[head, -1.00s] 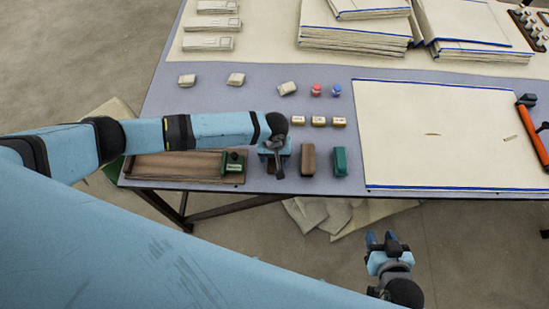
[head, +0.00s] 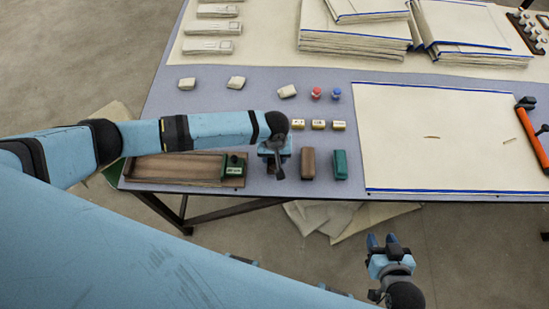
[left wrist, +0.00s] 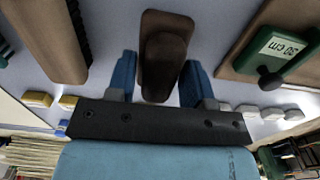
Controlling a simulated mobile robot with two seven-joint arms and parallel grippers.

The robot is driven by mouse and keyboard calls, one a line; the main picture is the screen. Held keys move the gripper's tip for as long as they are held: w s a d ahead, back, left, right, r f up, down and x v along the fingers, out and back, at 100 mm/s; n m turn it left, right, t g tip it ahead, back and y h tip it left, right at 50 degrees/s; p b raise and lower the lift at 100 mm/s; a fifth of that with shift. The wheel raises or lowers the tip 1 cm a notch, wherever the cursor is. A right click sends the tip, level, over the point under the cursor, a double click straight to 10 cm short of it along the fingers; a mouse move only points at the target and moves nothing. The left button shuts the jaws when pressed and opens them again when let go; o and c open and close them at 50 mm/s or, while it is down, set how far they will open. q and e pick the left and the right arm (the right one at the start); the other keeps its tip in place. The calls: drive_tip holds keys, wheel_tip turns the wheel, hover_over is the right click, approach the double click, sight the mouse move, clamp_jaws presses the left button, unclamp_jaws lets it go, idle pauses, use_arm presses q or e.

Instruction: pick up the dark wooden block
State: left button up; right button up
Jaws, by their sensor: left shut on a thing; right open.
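The dark wooden block (left wrist: 168,24) is dark brown with rounded corners and a raised middle part. In the left wrist view it sits between the two blue fingers of my left gripper (left wrist: 160,82), which is shut on it. In the head view my left gripper (head: 278,166) hangs over the table's near edge, right of the brown tray, and hides most of the block. I cannot tell whether the block is clear of the table. My right gripper (head: 383,243) is open and empty, in front of the table's near edge.
A brown block (head: 308,163) and a green block (head: 340,165) stand just right of my left gripper. The brown tray (head: 165,168) with a green stop (head: 234,166) lies to its left.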

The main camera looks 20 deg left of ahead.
use_arm(q)
wheel_tip(320, 180, up, 18)
drive_tip(key=shift+f, duration=0.1)
